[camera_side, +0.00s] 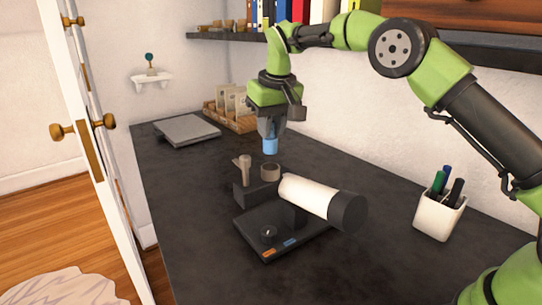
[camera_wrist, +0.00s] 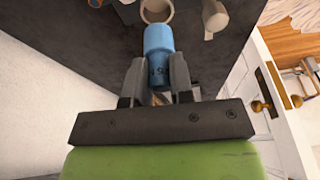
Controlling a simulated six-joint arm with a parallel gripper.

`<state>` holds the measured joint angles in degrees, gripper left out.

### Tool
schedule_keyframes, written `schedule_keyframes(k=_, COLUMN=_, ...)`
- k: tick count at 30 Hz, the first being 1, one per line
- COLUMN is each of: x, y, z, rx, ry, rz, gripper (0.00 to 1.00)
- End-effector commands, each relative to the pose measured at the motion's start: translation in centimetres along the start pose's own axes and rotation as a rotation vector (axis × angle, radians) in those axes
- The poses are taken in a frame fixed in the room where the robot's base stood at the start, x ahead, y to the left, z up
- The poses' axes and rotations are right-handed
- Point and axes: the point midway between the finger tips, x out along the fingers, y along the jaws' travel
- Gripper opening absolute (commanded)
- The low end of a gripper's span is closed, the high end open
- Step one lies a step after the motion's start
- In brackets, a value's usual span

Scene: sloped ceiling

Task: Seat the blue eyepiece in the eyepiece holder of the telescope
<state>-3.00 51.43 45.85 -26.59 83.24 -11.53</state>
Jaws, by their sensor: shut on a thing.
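My gripper (camera_side: 270,128) is shut on the blue eyepiece (camera_side: 270,145) and holds it upright in the air above the telescope. In the wrist view the eyepiece (camera_wrist: 159,50) sits between the two fingers and points toward a round ring. The telescope (camera_side: 310,197) has a white tube with a dark end, on a dark base (camera_side: 270,240). The ring-shaped eyepiece holder (camera_side: 270,171) is open at the top and sits a little below the eyepiece. The holder also shows in the wrist view (camera_wrist: 157,6), cut off by the top edge. Eyepiece and holder look apart.
A beige knobbed post (camera_side: 244,170) stands just left of the holder. A white pen cup (camera_side: 439,215) is at the right. A grey closed laptop-like slab (camera_side: 187,130) and a wooden rack (camera_side: 232,112) are at the back. The left front of the dark desk is clear.

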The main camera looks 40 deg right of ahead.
Motion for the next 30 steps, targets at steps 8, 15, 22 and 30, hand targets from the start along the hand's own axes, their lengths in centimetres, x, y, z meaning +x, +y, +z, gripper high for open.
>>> schedule_keyframes(k=8, x=3.1, y=0.0, z=0.8, rx=0.000, ry=-0.004, rz=-0.001, gripper=0.00)
schedule_keyframes(k=15, x=5.8, y=0.0, z=1.4, rx=0.002, ry=-0.001, rz=-0.003, gripper=0.00)
schedule_keyframes(k=22, x=5.8, y=0.0, z=1.4, rx=0.002, ry=0.001, rz=-0.003, gripper=0.00)
schedule_keyframes(k=30, x=6.1, y=0.0, z=1.4, rx=0.001, ry=0.001, rz=-0.003, gripper=0.47)
